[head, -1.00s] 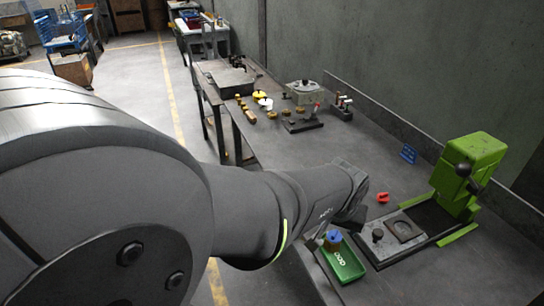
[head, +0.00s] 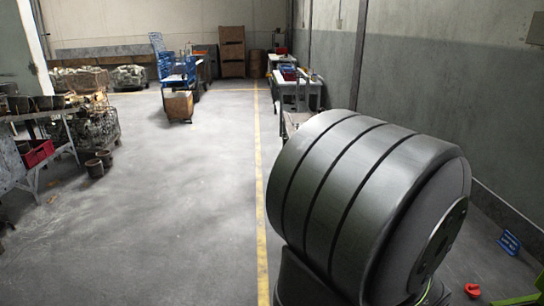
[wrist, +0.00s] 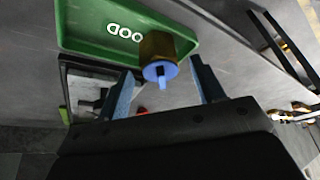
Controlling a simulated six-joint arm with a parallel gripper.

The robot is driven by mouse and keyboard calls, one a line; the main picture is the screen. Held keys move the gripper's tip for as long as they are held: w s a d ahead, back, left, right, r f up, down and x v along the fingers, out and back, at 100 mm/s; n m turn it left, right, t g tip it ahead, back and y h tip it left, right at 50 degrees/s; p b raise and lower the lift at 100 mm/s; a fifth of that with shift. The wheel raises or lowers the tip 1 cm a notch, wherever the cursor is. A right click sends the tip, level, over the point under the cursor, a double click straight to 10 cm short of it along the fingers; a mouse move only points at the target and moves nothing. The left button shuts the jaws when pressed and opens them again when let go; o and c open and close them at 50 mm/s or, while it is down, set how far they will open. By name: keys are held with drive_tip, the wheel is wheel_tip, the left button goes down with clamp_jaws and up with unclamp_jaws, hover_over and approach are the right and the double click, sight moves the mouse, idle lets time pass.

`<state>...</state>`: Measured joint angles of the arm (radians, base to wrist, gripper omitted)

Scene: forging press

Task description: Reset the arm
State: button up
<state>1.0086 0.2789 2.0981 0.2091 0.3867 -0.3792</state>
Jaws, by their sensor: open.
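In the wrist view my gripper (wrist: 163,66) is open, with one blue-grey finger on each side of the picture's middle. A brass-brown part (wrist: 157,45) with a blue top (wrist: 160,72) shows between and beyond the fingertips. It is at the edge of a green tray (wrist: 85,30) with white lettering. No contact between the fingers and the part is visible. The head view does not show my gripper; my large dark arm link covers its right side and hides most of the bench.
In the head view a red piece (head: 472,290) and a blue sign (head: 509,242) sit at the right. A bit of green (head: 525,299) shows at the corner. Open floor (head: 160,200) lies left. A grey plate (wrist: 88,85) is below the tray in the wrist view.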

drive_tip(key=shift+x, duration=1.15)
drive_tip(key=shift+a, duration=0.1)
